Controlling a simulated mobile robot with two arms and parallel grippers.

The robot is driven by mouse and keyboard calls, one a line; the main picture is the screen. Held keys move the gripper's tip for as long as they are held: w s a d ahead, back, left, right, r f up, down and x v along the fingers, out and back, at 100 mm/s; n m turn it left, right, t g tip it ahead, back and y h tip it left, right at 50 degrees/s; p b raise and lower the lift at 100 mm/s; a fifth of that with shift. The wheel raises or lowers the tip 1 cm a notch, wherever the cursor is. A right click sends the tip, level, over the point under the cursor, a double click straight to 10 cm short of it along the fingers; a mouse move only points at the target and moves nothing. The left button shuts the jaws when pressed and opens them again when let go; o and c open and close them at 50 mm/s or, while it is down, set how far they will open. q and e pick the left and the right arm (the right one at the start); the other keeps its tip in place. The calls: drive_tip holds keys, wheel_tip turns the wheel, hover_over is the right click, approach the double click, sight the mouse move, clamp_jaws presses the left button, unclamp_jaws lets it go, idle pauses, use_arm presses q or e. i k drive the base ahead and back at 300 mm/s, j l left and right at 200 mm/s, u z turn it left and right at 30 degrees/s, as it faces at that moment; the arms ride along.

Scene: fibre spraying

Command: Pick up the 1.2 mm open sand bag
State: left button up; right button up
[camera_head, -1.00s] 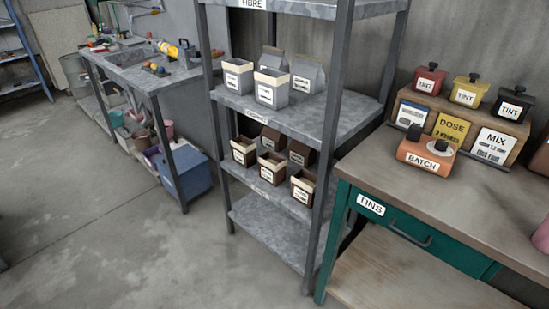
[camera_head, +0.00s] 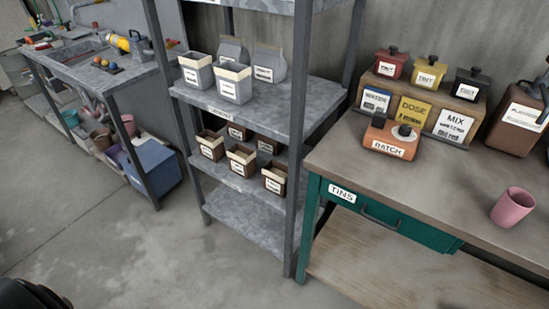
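Small bags stand on a grey metal shelf unit (camera_head: 305,150). On its middle shelf, open grey bags with cream rims (camera_head: 234,84) stand in front and closed-topped grey bags (camera_head: 269,65) stand behind. On the lower shelf, open brown bags with cream rims (camera_head: 242,161) stand in front, with darker brown ones (camera_head: 270,143) behind. Their labels are too small to read, so I cannot tell which is the 1.2 mm open sand bag. Neither gripper shows. A dark rounded part, perhaps of my own arm, shows at the bottom left corner.
A wooden workbench with a green drawer (camera_head: 385,222) stands at the right. It holds a pink cup (camera_head: 512,206), an orange batch device (camera_head: 391,136) and tint pots. A sink bench (camera_head: 140,85) stands at the left. The floor (camera_head: 110,240) in front is clear.

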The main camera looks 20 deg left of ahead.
sight(242, 160)
drive_tip(key=i+j+z, duration=0.2)
drive_tip(key=j+z, duration=0.3)
drive_tip(key=j, duration=0.5)
drive_tip(key=j+z, duration=0.45)
drive_tip(key=j, duration=0.55)
